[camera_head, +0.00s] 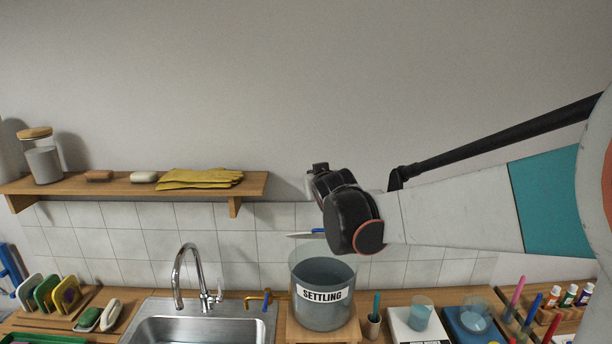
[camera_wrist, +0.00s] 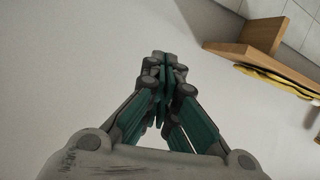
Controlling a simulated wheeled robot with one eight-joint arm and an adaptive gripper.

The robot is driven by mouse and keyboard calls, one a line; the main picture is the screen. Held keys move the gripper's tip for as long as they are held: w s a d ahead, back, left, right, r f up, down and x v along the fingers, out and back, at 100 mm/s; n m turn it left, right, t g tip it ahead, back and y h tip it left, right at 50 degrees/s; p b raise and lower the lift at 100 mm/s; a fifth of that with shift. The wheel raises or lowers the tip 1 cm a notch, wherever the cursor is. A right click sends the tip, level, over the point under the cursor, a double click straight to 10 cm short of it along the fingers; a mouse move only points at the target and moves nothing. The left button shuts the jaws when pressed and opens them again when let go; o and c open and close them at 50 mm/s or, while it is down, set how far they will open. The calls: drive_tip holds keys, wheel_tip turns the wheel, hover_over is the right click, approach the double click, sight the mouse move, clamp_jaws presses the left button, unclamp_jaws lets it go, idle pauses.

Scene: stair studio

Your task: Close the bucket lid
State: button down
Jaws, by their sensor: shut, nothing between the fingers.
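A clear bucket (camera_head: 324,292) labelled "SETTLING" stands on a wooden block beside the sink, with grey-blue contents inside. I cannot make out a lid on it; my arm hides part of the space just above its rim. In the head view my arm reaches in from the right, and its dark wrist end is above the bucket. The fingers are hidden there. In the wrist view my gripper (camera_wrist: 160,65) is shut and empty, with its teal fingers together in front of a plain wall.
A wooden shelf (camera_head: 108,187) with a jar (camera_head: 42,162), soaps and yellow gloves (camera_head: 200,178) is on the wall at left. A steel sink (camera_head: 200,322) and curved tap (camera_head: 188,270) are left of the bucket. Cups and pens (camera_head: 516,292) crowd the counter at right.

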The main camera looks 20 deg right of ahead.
sight(315, 231)
drive_tip(key=s+a+f+b, duration=0.1)
drive_tip(key=s+f, duration=0.2)
drive_tip(key=s+a+f+b, duration=0.2)
drive_tip(key=s+f, duration=0.1)
drive_tip(key=s, duration=0.1)
drive_tip(key=s+a+f+b, duration=0.1)
drive_tip(key=s+f, duration=0.2)
drive_tip(key=shift+s+a+f+b, duration=0.1)
drive_tip(key=shift+s+a+b, duration=0.15)
drive_tip(key=shift+s+b, duration=0.1)
drive_tip(key=s+a+f+b, duration=0.1)
drive_tip(key=s+f+b, duration=0.1)
drive_tip(key=f+b, duration=0.3)
drive_tip(key=s+a+f+b, duration=0.1)
drive_tip(key=s+f+b, duration=0.2)
drive_tip(key=f, duration=0.9)
drive_tip(key=b, duration=0.3)
drive_tip(key=shift+s+f, duration=0.15)
drive_tip(key=shift+s, duration=0.15)
drive_tip(key=shift+a+f, duration=0.1)
